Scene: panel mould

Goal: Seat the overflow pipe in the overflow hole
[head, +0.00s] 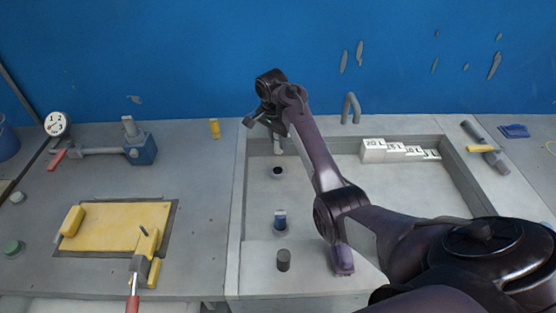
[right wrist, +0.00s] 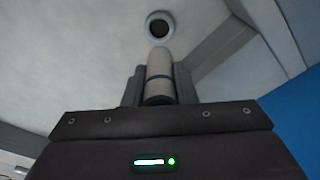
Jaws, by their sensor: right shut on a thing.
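The overflow pipe (right wrist: 158,68) is a pale grey cylinder with a dark blue band in the right wrist view. My right gripper (right wrist: 158,98) is shut on its near end, and the free end points toward the overflow hole (right wrist: 160,26). The hole is a dark round opening with a pale ring, and the pipe looks apart from it. In the head view my right gripper (head: 274,127) is over the back left of the grey basin, with the pipe (head: 279,146) hanging below it. The dark hole (head: 277,171) is in the basin floor below. My left gripper is out of view.
The basin (head: 237,215) has raised walls and a stepped white litre gauge (head: 374,151) at its back. A blue-topped plug (head: 280,219) and a dark cylinder (head: 283,260) stand nearer. A yellow panel (head: 122,225) and tools lie left. The right basin floor is clear.

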